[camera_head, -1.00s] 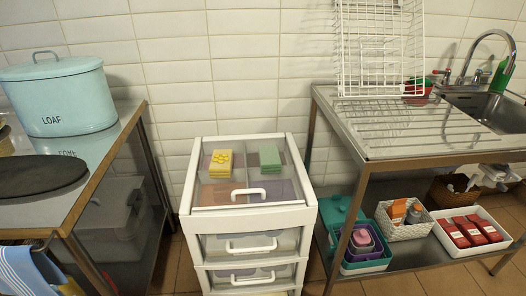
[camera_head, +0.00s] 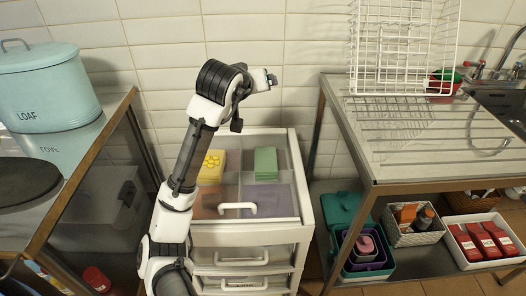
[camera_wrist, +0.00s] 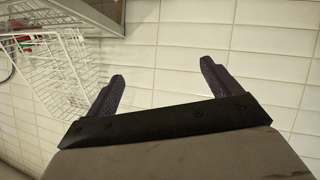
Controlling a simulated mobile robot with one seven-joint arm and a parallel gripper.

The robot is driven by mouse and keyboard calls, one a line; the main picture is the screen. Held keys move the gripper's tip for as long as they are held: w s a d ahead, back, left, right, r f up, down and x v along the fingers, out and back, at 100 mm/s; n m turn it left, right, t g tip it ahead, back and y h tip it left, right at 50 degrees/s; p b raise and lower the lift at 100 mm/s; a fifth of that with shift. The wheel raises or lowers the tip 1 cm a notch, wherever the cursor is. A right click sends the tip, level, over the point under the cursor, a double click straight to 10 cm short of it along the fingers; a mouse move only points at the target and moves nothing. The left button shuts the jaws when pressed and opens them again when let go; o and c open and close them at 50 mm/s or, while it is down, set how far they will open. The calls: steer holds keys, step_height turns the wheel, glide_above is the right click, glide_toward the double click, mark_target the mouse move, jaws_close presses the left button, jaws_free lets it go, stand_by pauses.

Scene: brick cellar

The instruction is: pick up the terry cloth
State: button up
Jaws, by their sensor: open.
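Folded cloths lie in the top of a white drawer unit (camera_head: 308,205), apparently under a clear lid with a white handle. They are a yellow patterned one (camera_head: 211,166), a green one (camera_head: 265,163), an orange-brown one (camera_head: 216,204) and a purple one (camera_head: 268,196). I cannot tell which is the terry cloth. My gripper (camera_head: 272,78) is raised above and behind the unit, near the tiled wall, apart from the cloths. In the wrist view my gripper (camera_wrist: 163,75) is open and empty, with white tiles beyond it.
A steel table with a pale blue loaf bin (camera_head: 50,90) stands left. A steel sink table (camera_head: 400,165) stands right, carrying a white wire rack (camera_head: 400,50). Its lower shelf holds teal tubs (camera_head: 345,208), a basket (camera_head: 412,236) and a white tray with red packs (camera_head: 452,262).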

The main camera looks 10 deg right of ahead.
steer(key=s+d+f+g+y, duration=0.3)
steer(key=f+g, duration=0.1)
steer(key=f, duration=0.4)
steer(key=g+y, duration=0.2)
steer(key=g, duration=0.1)
glide_toward(265, 158)
steer(key=f, duration=0.2)
steer(key=f+p, duration=0.1)
steer(key=shift+w+d+f+m, duration=0.2)
steer(key=shift+d+f+m, duration=0.1)
steer(key=shift+f, duration=0.05)
steer(key=shift+w+p+x, duration=0.15)
steer(key=shift+p+x, duration=0.1)
steer(key=shift+x, duration=1.35)
steer(key=shift+w+p+x, duration=0.1)
steer(key=shift+p+x, duration=0.1)
steer(key=shift+x, duration=1.4)
steer(key=shift+a+r, duration=0.1)
steer(key=shift+a, duration=0.05)
steer(key=c, duration=1)
steer(key=shift+o, duration=0.2)
steer(key=shift+r, duration=0.1)
step_height(265, 158, up, 20)
steer(key=b, duration=0.1)
